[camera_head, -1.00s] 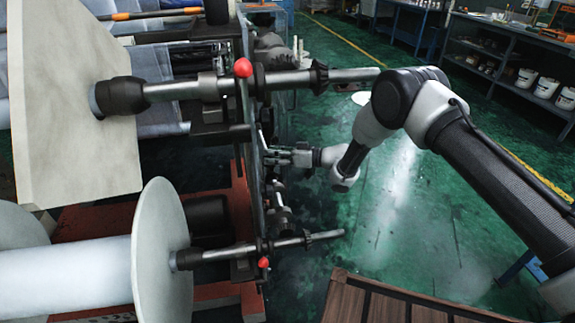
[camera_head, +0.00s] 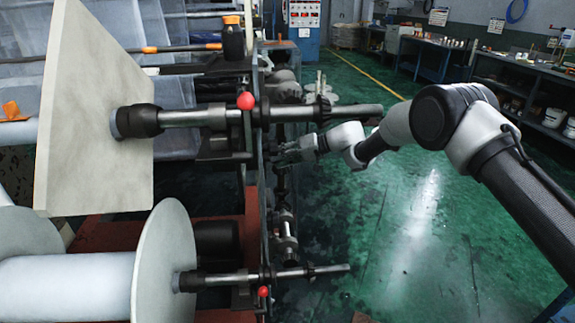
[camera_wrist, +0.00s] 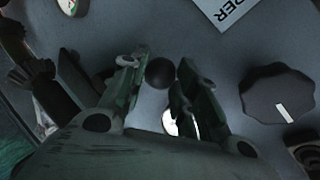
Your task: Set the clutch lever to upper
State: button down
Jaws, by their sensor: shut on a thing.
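The clutch lever's round black knob (camera_wrist: 160,73) shows between my two fingers in the wrist view. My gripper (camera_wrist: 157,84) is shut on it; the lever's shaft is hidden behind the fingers. A white label (camera_wrist: 232,8) with the letters "PER" is cut off at the top edge of the wrist view, above and right of the knob. In the head view my gripper (camera_head: 284,154) is at the right side of the film machine, below the upper roll shaft (camera_head: 350,112); the lever cannot be made out there.
A dark rotary knob (camera_wrist: 278,92) with a white mark sits on the grey panel, right of my fingers. The lower roll shaft (camera_head: 320,270) and a red ball handle (camera_head: 246,101) stick out near my arm. Green floor (camera_head: 420,220) is clear at the right.

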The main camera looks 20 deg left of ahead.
jog(key=shift+w+r, duration=0.15)
jog(key=shift+r, duration=0.1)
dwell(0.3)
jog(key=c, duration=1.1)
grip_release()
jog(key=shift+o, duration=0.2)
jog(key=v, duration=1.2)
jog(key=shift+w, duration=0.15)
